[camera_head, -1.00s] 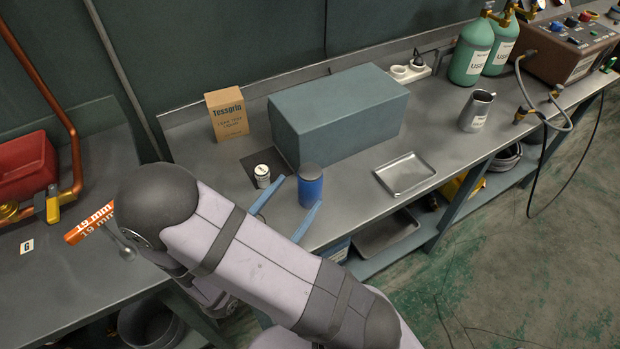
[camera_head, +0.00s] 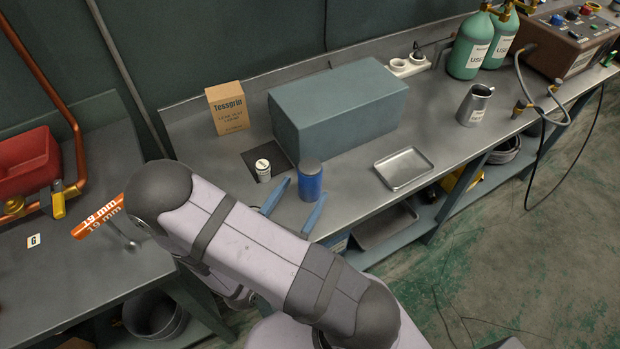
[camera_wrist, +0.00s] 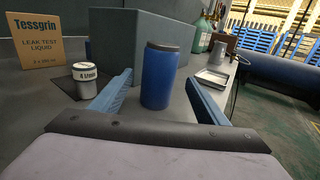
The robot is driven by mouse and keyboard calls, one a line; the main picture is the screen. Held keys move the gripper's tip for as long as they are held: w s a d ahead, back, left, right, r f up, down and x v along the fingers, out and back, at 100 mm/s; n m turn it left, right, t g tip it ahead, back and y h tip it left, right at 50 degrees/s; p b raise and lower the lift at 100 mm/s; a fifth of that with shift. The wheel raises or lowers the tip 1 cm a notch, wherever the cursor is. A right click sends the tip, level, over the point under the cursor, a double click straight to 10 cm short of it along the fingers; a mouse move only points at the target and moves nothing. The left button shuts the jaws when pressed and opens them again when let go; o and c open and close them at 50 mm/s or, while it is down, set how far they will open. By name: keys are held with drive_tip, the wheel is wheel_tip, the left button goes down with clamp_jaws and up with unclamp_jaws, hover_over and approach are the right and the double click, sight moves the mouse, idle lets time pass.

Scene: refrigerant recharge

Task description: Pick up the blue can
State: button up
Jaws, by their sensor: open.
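The blue can (camera_head: 310,181) has a dark top and stands upright on the bench, in front of the grey-blue box. It also shows in the wrist view (camera_wrist: 160,77), in the middle between my two fingers. My gripper (camera_head: 296,203) is open, with one light-blue finger on each side of the can. In the wrist view my gripper (camera_wrist: 158,92) shows gaps between the fingers and the can, so it holds nothing. In the head view my arm hides the gripper's base.
A small white can (camera_head: 263,170) stands left of my left finger. The large grey-blue box (camera_head: 340,108) is close behind the blue can. A Tessgrin carton (camera_head: 228,109) stands behind left. A metal tray (camera_head: 404,168) and a metal jug (camera_head: 475,105) are to the right.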

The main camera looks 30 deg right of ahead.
sight(304, 186)
drive_tip(key=shift+r+p+x, duration=0.15)
drive_tip(key=shift+p+x, duration=0.3)
drive_tip(key=shift+x, duration=0.55)
drive_tip(key=shift+r+p+x, duration=0.2)
drive_tip(key=shift+p+x, duration=0.2)
drive_tip(key=shift+x, duration=0.65)
drive_tip(key=shift+w+d+f, duration=0.1)
drive_tip(key=shift+w+d, duration=0.3)
drive_tip(key=c, duration=1.4)
drive_tip(key=shift+o, duration=0.2)
drive_tip(key=shift+r, duration=0.25)
